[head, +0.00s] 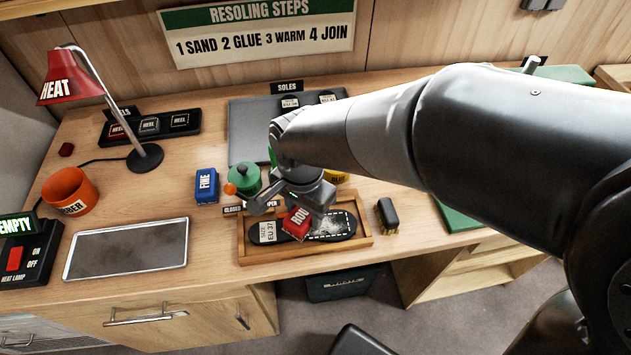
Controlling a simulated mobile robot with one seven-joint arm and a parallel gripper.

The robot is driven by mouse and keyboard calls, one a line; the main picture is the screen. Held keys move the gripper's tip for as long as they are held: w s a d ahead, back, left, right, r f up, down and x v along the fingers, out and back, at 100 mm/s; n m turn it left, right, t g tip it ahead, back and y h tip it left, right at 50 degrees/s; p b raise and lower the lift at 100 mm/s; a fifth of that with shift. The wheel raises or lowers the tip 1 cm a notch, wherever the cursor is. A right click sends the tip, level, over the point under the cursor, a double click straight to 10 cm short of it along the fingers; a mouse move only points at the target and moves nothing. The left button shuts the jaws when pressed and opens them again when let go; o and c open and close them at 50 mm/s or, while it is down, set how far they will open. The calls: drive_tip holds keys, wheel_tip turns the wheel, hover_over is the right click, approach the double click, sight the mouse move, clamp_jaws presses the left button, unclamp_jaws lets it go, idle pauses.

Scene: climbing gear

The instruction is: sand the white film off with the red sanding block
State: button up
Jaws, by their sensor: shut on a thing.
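The red sanding block (296,221), with white letters partly hidden, is held by my gripper (300,203) over the middle of a dark sole. My gripper is shut on the block. The dark sole (266,231), marked with a size label, lies in a wooden tray (308,256). The white film (328,226) shows as a speckled patch inside a dashed outline on the sole's right part. The block is just left of the film. I cannot tell whether the block touches the sole. My wrist hides the tray's far side.
A blue block marked FINE (206,185) and a green-lidded pot (244,178) stand behind the tray to the left. A dark brush (387,214) stands right of it. A metal tray (128,249), an orange cup (70,193) and a red heat lamp (72,76) are further left.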

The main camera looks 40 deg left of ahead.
sight(323, 225)
wheel_tip(323, 225, down, 3)
drive_tip(key=shift+w+d+f, duration=0.15)
drive_tip(key=shift+w, duration=0.05)
drive_tip(key=shift+c, duration=0.5)
drive_tip(key=shift+w+d, duration=0.25)
drive_tip(key=shift+d, duration=0.1)
drive_tip(key=shift+c, duration=0.3)
drive_tip(key=shift+w+d, duration=0.25)
drive_tip(key=shift+w, duration=0.05)
drive_tip(key=shift+w+d+f, duration=0.1)
drive_tip(key=shift+w+d, duration=0.65)
drive_tip(key=shift+d, duration=0.15)
drive_tip(key=shift+w+d, duration=1.75)
drive_tip(key=shift+d, duration=0.15)
drive_tip(key=shift+s+a+r, duration=0.2)
drive_tip(key=shift+s+a, duration=0.25)
drive_tip(key=shift+a, duration=0.1)
drive_tip(key=shift+s+a+f, duration=0.15)
drive_tip(key=shift+s+a, duration=0.05)
drive_tip(key=shift+s, duration=0.1)
drive_tip(key=shift+s+a, duration=1.25)
drive_tip(key=shift+a, duration=0.2)
drive_tip(key=shift+s+a, duration=0.25)
drive_tip(key=shift+s, duration=0.05)
drive_tip(key=shift+s+a, duration=0.95)
drive_tip(key=shift+a, duration=0.25)
drive_tip(key=shift+d+r, duration=0.1)
drive_tip(key=shift+r, duration=4)
